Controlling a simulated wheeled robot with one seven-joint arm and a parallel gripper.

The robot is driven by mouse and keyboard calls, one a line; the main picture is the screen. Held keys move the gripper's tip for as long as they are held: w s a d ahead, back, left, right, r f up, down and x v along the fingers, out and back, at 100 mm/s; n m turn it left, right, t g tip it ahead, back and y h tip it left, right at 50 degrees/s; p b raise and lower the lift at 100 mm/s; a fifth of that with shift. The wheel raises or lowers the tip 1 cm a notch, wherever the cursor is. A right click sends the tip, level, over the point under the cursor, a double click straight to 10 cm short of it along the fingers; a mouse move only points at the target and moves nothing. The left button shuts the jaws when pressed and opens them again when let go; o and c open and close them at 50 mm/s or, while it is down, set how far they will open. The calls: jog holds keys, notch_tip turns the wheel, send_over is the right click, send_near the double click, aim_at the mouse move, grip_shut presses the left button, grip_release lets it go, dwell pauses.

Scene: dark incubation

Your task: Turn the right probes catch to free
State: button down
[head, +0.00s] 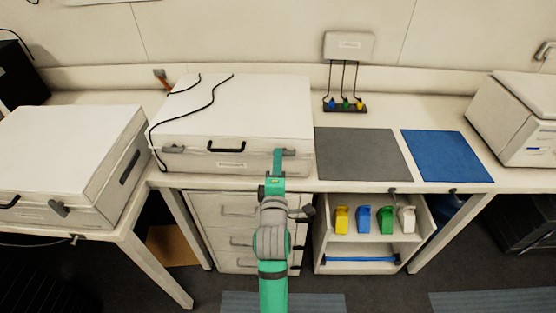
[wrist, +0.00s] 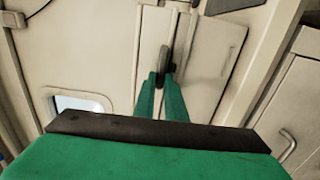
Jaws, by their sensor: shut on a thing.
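The white probes box (head: 228,158) stands closed on the bench, with a black handle (head: 227,146) at its front middle. Its label is too small to read. The grey right catch (head: 290,153) is near the right end of the front, partly hidden by my gripper (head: 278,155). In the wrist view, my green fingers (wrist: 162,85) are closed around the grey catch (wrist: 166,57). The catch lever looks roughly upright between the fingertips there; its exact angle is hard to tell. The left catch (head: 172,149) lies sideways on the same front.
Black cables (head: 205,97) lie across the box lid. A second white box (head: 65,150) stands at left. A grey mat (head: 360,153) and a blue mat (head: 446,155) lie flat at right. Drawers (head: 230,210) and a shelf of coloured holders (head: 363,219) are below.

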dwell(0.3)
jog(key=c, duration=1.8)
grip_release()
jog(key=s, duration=1)
jog(key=shift+s, duration=0.4)
jog(key=s+f+m+g, duration=0.2)
jog(key=s+f+m, duration=0.7)
jog(key=s+f, duration=0.7)
jog(key=s+d+m, duration=0.1)
jog(key=s+m, duration=0.8)
jog(key=s, duration=1)
jog(key=shift+s+d+g, duration=0.25)
jog(key=shift+d+g, duration=0.05)
jog(key=shift+d, duration=0.1)
